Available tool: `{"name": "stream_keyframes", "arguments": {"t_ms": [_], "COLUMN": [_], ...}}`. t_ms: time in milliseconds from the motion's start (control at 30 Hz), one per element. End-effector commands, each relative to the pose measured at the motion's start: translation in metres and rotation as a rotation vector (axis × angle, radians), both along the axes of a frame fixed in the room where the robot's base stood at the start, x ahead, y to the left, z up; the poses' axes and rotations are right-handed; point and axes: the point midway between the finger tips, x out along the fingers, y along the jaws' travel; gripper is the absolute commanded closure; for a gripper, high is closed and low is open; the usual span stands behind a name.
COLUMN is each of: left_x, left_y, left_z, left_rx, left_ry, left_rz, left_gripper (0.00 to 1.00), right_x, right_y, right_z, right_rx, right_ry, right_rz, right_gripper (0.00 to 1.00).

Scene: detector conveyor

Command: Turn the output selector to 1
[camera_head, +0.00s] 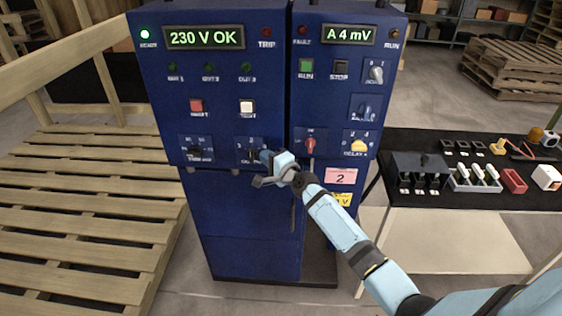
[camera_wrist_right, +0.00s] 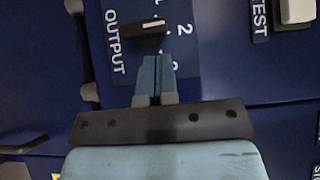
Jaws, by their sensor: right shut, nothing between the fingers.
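The output selector (camera_head: 250,154) is a black knob on the lower part of the left blue cabinet, just left of my right gripper (camera_head: 264,157). In the right wrist view the knob (camera_wrist_right: 143,37) lies just beyond the fingertips, beside the sideways word OUTPUT. Its white mark is at the knob's right end in that view, toward the numeral 2; the other numerals are small or partly hidden. My right gripper (camera_wrist_right: 157,60) is shut and empty, its blue fingers together. Whether the tips touch the knob is not clear. My left gripper is out of view.
A second blue cabinet (camera_head: 322,150) with a red knob (camera_head: 310,145) and a yellow knob (camera_head: 359,146) stands right of the first. A white button (camera_head: 246,107) is above the selector. A black table (camera_head: 430,140) with parts is at right, a wooden pallet (camera_head: 85,220) at left.

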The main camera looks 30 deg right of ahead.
Motion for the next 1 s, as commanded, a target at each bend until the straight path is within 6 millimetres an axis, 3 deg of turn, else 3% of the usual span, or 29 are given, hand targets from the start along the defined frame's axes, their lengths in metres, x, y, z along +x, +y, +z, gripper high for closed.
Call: {"name": "stream_keyframes", "arguments": {"t_ms": [300, 667, 1000], "left_x": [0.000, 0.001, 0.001], "left_y": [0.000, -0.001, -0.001], "left_z": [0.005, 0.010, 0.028], "left_rx": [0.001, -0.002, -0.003], "left_ry": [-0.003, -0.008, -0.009], "left_rz": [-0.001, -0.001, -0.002], "left_gripper": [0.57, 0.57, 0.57], "right_x": [0.010, 0.010, 0.010], "right_y": [0.017, 0.016, 0.009], "right_z": [0.001, 0.002, 0.004], "right_rx": [-0.002, -0.007, -0.057], "right_ry": [-0.001, 0.002, 0.033], "right_rz": [-0.001, -0.001, -0.002], "right_gripper": [1.00, 1.00, 1.00]}}
